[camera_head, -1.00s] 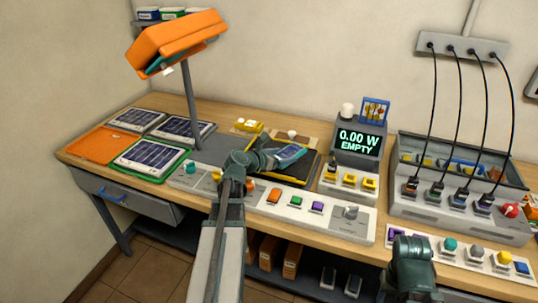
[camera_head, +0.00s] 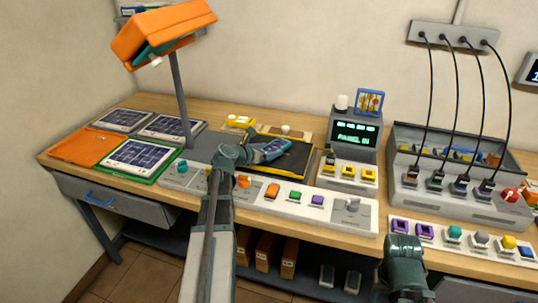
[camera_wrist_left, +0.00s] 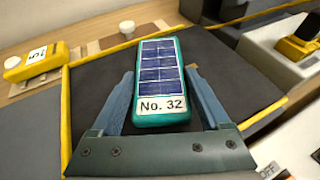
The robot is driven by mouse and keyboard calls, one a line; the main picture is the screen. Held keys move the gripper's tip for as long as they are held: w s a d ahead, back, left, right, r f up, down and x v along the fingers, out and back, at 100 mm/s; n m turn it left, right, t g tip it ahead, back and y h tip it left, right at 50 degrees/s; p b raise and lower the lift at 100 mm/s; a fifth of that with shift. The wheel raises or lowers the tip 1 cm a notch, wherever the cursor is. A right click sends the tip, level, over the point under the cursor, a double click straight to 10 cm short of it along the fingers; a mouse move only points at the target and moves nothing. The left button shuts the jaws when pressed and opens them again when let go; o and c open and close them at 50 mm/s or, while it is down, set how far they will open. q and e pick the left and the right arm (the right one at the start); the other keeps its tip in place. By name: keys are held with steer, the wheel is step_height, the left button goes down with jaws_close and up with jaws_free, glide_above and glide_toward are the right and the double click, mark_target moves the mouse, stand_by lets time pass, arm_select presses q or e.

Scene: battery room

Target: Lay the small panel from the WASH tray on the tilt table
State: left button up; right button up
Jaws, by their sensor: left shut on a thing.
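My left gripper (camera_head: 266,150) is over the tilt table, a dark plate (camera_head: 290,166) with yellow edges. In the left wrist view its blue fingers (camera_wrist_left: 163,98) are shut on the small panel (camera_wrist_left: 160,62), which has a teal frame, blue cells and a label "No. 32". The panel (camera_head: 276,147) lies flat on or just over the dark plate (camera_wrist_left: 225,68); exact contact is hard to tell. The display (camera_head: 354,138) behind reads "PANEL IN". Of my right arm only a green link shows at the bottom right; its gripper is out of view.
At the left lie an empty orange tray (camera_head: 85,148) and several trays with larger panels (camera_head: 140,158). An orange lamp (camera_head: 163,35) overhangs them on a post. A button console (camera_head: 330,204) runs along the front. A yellow tagged device (camera_wrist_left: 33,61) sits behind the plate.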

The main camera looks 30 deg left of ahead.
arm_select(q)
steer(key=o, duration=1.4)
steer(key=shift+r, duration=0.25)
steer(key=p+v, duration=0.4)
steer(key=v, duration=0.8)
steer(key=shift+d+f+p, duration=0.1)
steer(key=shift+p, duration=0.25)
steer(key=shift+s, duration=0.1)
